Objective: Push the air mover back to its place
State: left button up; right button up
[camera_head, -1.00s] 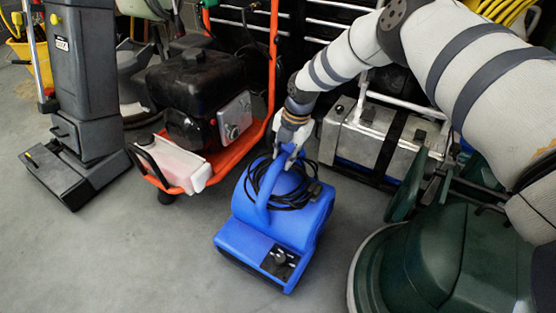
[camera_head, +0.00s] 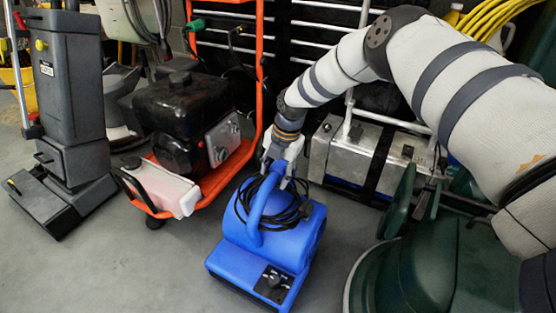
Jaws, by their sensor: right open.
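The blue air mover (camera_head: 268,248) stands on the grey floor in the lower middle of the head view. It has a blue carrying handle, a coiled black cord around its top and a dark control panel at its front. My right gripper (camera_head: 285,178) is open at the top back of the air mover, by the upper end of the handle. Whether its fingers touch the housing I cannot tell. My left gripper does not show.
An orange-framed machine with a black engine (camera_head: 185,115) stands close on the left. A grey upright floor cleaner (camera_head: 70,110) is at far left. A silver metal box (camera_head: 355,150) stands behind, and a dark green machine (camera_head: 430,265) is on the right. Floor at lower left is clear.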

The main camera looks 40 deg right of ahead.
notch_tip(320, 180, up, 11)
jog(key=s, duration=0.2)
jog(key=shift+d, duration=0.4)
